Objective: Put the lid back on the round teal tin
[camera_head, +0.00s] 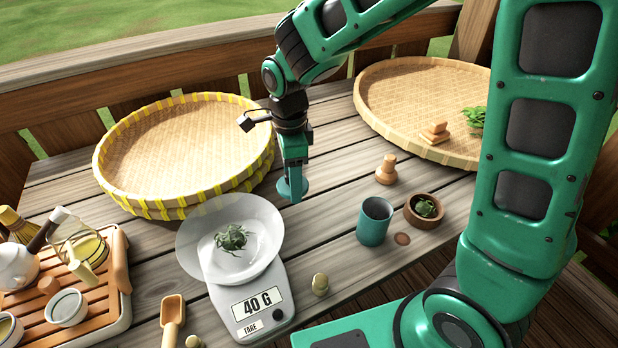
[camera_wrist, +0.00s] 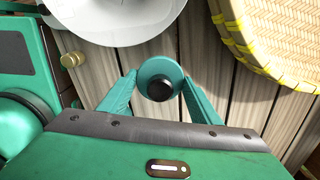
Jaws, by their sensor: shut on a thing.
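The round teal tin (camera_head: 374,224) stands upright on the table right of centre in the head view, with its top open. My gripper (camera_head: 294,192) points down and is shut on the teal lid (camera_head: 282,187), left of and behind the tin. In the wrist view the lid (camera_wrist: 158,68) is a round teal disc with a dark knob (camera_wrist: 161,89), its rim between my two fingers. The lid appears apart from the tin. Its height above the boards is hard to tell. The tin does not show in the wrist view.
A scale (camera_head: 250,302) with a white dish (camera_head: 195,240) of leaves stands left of the tin. A wooden bowl (camera_head: 424,220) and a wooden stopper-like piece (camera_head: 387,170) are close beside the tin. Woven trays (camera_head: 180,140) (camera_head: 400,95) lie behind. Bare boards separate lid and tin.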

